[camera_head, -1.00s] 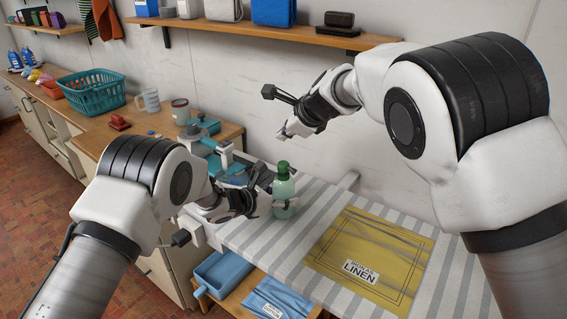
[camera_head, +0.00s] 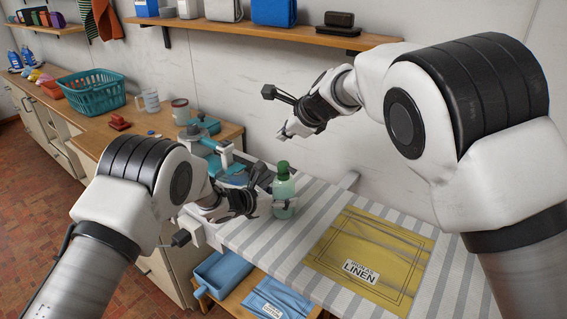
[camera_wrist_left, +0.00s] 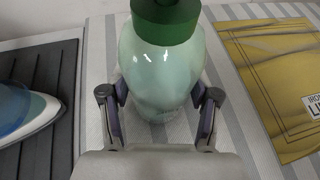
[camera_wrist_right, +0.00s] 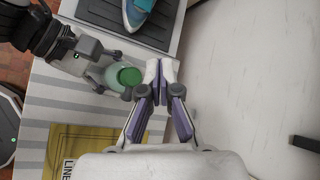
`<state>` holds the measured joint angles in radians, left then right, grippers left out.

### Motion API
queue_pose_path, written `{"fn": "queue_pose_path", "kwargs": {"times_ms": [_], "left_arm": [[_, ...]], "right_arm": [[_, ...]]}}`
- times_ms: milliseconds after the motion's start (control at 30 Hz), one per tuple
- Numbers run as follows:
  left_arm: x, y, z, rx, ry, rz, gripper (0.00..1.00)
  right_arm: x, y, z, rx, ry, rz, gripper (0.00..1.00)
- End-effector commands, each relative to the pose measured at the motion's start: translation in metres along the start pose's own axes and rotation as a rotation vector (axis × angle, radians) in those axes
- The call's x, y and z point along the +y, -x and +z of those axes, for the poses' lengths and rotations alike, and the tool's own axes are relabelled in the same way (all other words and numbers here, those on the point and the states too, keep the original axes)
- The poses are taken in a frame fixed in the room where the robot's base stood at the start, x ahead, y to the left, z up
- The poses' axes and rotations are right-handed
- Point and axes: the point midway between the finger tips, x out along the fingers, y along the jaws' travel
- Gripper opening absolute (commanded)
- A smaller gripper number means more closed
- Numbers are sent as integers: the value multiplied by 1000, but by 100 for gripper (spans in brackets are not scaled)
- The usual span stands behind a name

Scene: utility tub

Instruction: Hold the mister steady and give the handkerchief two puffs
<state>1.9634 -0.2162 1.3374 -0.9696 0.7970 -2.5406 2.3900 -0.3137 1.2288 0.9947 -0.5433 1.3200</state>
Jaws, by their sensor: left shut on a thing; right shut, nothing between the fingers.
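The mister, a pale green bottle (camera_head: 284,190) with a dark green top, stands upright on the striped board at its left part. My left gripper (camera_wrist_left: 160,112) is shut on the bottle's sides, with one finger on each side in the left wrist view. The handkerchief, a yellow cloth (camera_head: 370,256) with a white label reading LINEN, lies flat on the board to the right of the bottle. My right gripper (camera_wrist_right: 160,80) is shut and empty; in the head view (camera_head: 287,133) it hangs above and behind the bottle, apart from it. The right wrist view shows the green top beside its fingers.
An iron (camera_wrist_right: 138,12) rests on a dark ribbed mat (camera_wrist_left: 45,105) left of the bottle. A blue bin (camera_head: 222,274) and a folded blue cloth (camera_head: 277,298) sit below the board's front edge. A wall shelf (camera_head: 270,33) runs behind. Board space around the yellow cloth is clear.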

Motion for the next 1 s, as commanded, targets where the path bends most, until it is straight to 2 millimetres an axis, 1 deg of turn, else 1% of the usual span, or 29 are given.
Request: {"fn": "queue_pose_path", "kwargs": {"times_ms": [533, 600, 733, 800, 1000], "left_arm": [[0, 0, -1, 1, 0, 0, 16], [0, 0, 0, 1, 0, 0, 16], [0, 0, -1, 1, 0, 0, 16], [0, 0, -1, 1, 0, 0, 16], [0, 0, -1, 1, 0, 0, 16]], "right_arm": [[0, 0, 0, 0, 0, 0, 0], [-4, 4, 4, -2, 2, -3, 0], [-15, 22, 17, -2, 5, -5, 0], [-18, 27, 20, 0, 4, -3, 0], [-18, 27, 20, 1, 2, -2, 0]]}}
